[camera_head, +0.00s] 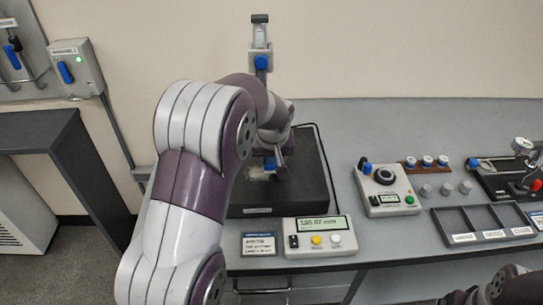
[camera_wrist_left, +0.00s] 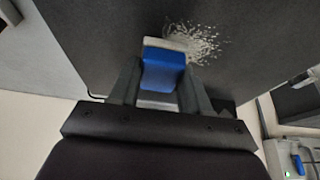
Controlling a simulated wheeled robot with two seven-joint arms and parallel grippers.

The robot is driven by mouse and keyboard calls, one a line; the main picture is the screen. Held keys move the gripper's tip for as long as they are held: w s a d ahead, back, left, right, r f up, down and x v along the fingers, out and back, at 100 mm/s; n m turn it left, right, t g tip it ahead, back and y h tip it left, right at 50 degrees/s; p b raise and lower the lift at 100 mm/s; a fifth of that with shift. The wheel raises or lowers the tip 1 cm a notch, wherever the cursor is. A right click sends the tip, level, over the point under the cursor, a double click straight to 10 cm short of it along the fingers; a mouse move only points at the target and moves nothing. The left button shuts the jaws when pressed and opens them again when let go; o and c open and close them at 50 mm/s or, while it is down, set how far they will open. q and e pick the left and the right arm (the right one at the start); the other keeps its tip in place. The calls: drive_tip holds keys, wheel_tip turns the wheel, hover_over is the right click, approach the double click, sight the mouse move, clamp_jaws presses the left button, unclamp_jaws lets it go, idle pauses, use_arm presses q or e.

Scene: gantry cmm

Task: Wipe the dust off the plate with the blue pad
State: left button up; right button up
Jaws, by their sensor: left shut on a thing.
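My left gripper (camera_wrist_left: 160,88) is shut on the blue pad (camera_wrist_left: 164,68), which has a pale lower layer at its far edge. In the wrist view the pad is at the edge of a patch of pale dust (camera_wrist_left: 197,42) on the dark plate (camera_wrist_left: 95,35). I cannot tell whether the pad touches the plate. In the head view the plate (camera_head: 312,180) lies on the bench, partly hidden by my left arm. The left gripper (camera_head: 272,162) is over it, with the blue pad (camera_head: 269,163) and a little dust (camera_head: 256,173) showing below.
A control box (camera_head: 320,237) with yellow and white buttons stands in front of the plate. To the right are a dial box (camera_head: 388,190), a compartment tray (camera_head: 484,224) and small round pieces. A gauge stand (camera_head: 261,62) rises behind. Part of my right arm shows at the bottom right.

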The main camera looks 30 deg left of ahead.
use_arm(q)
drive_tip(key=shift+f+b, duration=0.75)
drive_tip(key=shift+f, duration=0.25)
